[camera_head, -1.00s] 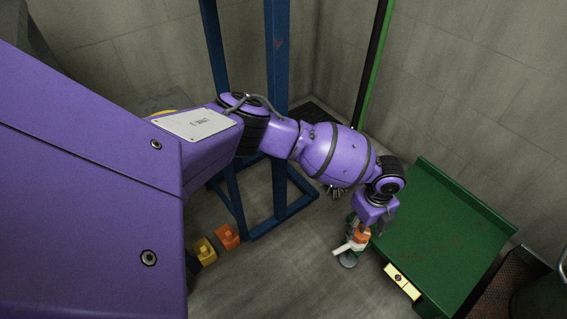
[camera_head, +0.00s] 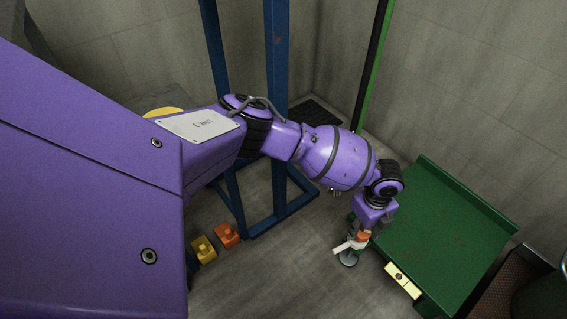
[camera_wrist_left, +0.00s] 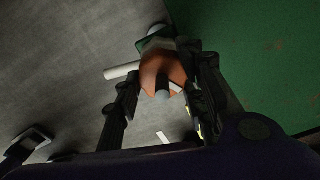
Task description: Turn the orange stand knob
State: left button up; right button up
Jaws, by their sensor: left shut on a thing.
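The orange stand knob (camera_head: 363,236) sits beside the left edge of the green table, above a small round grey foot. A white bar sticks out to the left from below it. In the left wrist view the orange knob (camera_wrist_left: 163,72) lies between two dark fingers, with a grey round end in its middle. My left gripper (camera_head: 367,229) points down over the knob and is shut on it. In the left wrist view my left gripper (camera_wrist_left: 163,88) has a finger on each side of the knob. My right gripper is not in view.
The green table (camera_head: 440,230) stands right of the knob, with a yellow label plate (camera_head: 402,280) at its near edge. A blue frame (camera_head: 278,120) stands behind. A yellow block (camera_head: 203,249) and an orange block (camera_head: 227,235) are at lower left. Floor between is clear.

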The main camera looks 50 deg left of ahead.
pick_arm(q)
jog(key=shift+s, duration=0.15)
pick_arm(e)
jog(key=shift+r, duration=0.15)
